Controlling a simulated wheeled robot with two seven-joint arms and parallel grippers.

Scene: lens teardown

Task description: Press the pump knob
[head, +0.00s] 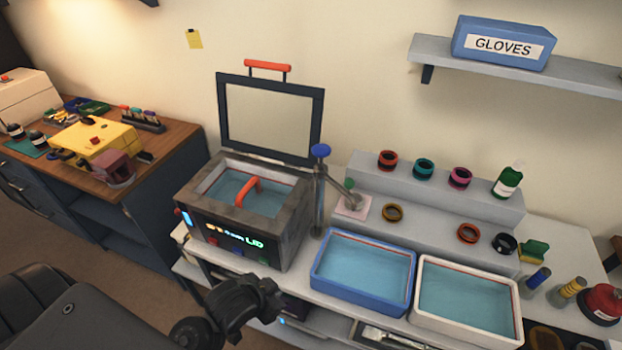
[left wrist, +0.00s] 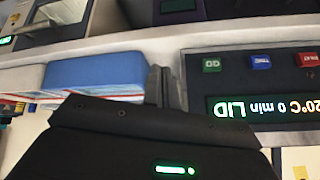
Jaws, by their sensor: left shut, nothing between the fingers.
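The pump knob (head: 320,150) is a blue cap on top of an upright grey post (head: 320,200) in the head view. The post stands between the open-lidded bath machine (head: 285,240) and the blue tray (head: 320,278). My left gripper (head: 276,300) is low in front of the machine, below and well apart from the knob. Its fingers (left wrist: 161,86) are shut and empty in the left wrist view, beside the machine's panel (left wrist: 270,72). The knob does not show in the left wrist view. My right gripper is not in view.
The machine's lid (head: 221,110) stands raised, with a red handle. A slanted arm with a grey disc (head: 352,203) is right of the post. A white tray (head: 420,290) sits right of the blue one. A stepped rack (head: 440,215) holds several coloured rings and a bottle.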

